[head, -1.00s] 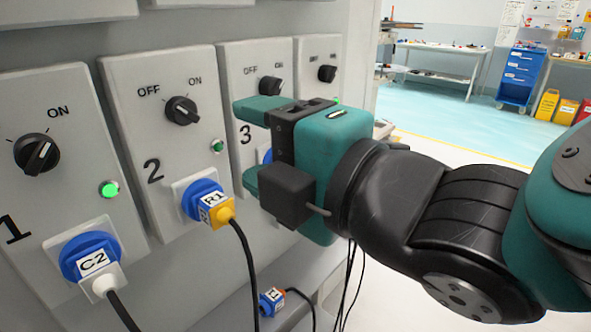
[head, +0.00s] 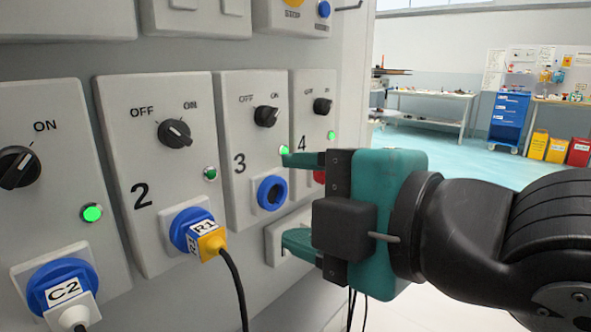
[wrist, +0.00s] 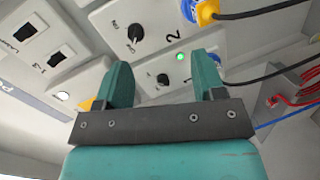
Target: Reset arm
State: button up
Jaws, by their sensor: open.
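My gripper (head: 289,200) is open and empty, in front of the panels of stations 3 and 4 in the head view. Its two teal fingers also show in the wrist view (wrist: 163,76), apart with nothing between them. Station 3 (head: 238,130) has a black knob (head: 266,116), a lit green lamp and an empty blue socket (head: 271,193). Station 2 (head: 120,110) has a black knob (head: 174,132) and a yellow plug marked R1 (head: 211,243) in its blue socket. Station 4's knob (head: 322,106) is clear, but my gripper hides much of its lower panel.
Station 1 at the left has a white plug marked C2 (head: 69,293) in its socket and a lit green lamp (head: 92,213). A black cable (head: 236,283) hangs from R1. Red wires (wrist: 300,95) lie at the right of the wrist view. Open floor is at the right.

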jog(key=w+d+f+m+g+h, duration=0.25)
jog(key=d+f+m+h, duration=0.2)
jog(key=f+m, duration=0.25)
jog(key=s+d+f+m+g+h, duration=0.3)
jog(key=s+d+f+m+g, duration=0.3)
jog(key=s+d+m+g, duration=0.35)
notch_tip(320, 180, up, 17)
jog(key=w+m+p, duration=0.1)
jog(key=p, duration=1.6)
jog(key=shift+w+t+p, duration=0.2)
jog(key=shift+t+p, duration=0.1)
jog(key=shift+t, duration=0.1)
